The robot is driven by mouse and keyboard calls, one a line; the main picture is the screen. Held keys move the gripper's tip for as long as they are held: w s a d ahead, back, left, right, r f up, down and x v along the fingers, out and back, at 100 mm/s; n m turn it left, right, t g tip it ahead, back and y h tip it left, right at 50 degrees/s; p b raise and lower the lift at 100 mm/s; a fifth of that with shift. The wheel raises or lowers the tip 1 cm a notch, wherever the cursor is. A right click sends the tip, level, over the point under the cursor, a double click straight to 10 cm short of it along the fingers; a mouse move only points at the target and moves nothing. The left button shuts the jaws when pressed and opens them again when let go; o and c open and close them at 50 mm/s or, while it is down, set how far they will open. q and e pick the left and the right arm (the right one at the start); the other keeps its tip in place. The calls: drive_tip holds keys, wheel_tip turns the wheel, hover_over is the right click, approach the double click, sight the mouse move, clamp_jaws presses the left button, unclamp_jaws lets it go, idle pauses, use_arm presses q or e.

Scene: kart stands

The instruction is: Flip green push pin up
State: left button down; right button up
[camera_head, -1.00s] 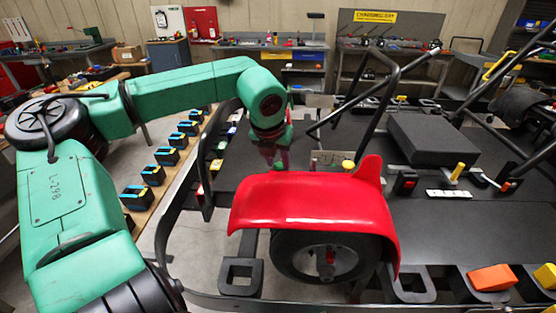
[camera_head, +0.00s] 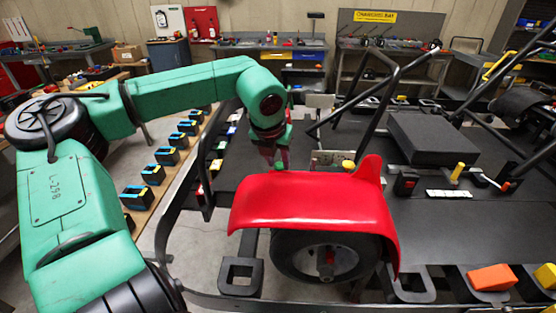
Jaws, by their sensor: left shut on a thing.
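My left gripper (camera_head: 277,162) comes down just behind the red fender (camera_head: 312,205), near its back edge. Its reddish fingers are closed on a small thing. A tiny bit of green shows at the fingertips, which I take to be the green push pin (camera_head: 278,167). Most of the pin and its base are hidden by the fingers and the fender, so I cannot tell its tilt. A yellow knob (camera_head: 348,165) stands to the right of the gripper behind the fender. My right gripper is not in view.
A black wheel (camera_head: 325,255) sits under the fender. Black frame tubes (camera_head: 365,100) rise behind and to the right. A black box (camera_head: 432,138) and a yellow handle (camera_head: 457,172) are on the dark deck at right. Several blue-topped black blocks (camera_head: 152,174) line the left bench.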

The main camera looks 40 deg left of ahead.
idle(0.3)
use_arm(q)
drive_tip(key=shift+r+b, duration=0.45)
drive_tip(key=shift+r, duration=0.2)
drive_tip(key=shift+w+r, duration=0.1)
drive_tip(key=shift+r, duration=0.15)
drive_tip(key=c, duration=0.8)
unclamp_jaws()
drive_tip(key=shift+r, duration=0.1)
drive_tip(key=b+v, duration=0.2)
drive_tip(key=v, duration=1.2)
drive_tip(key=shift+r, duration=0.15)
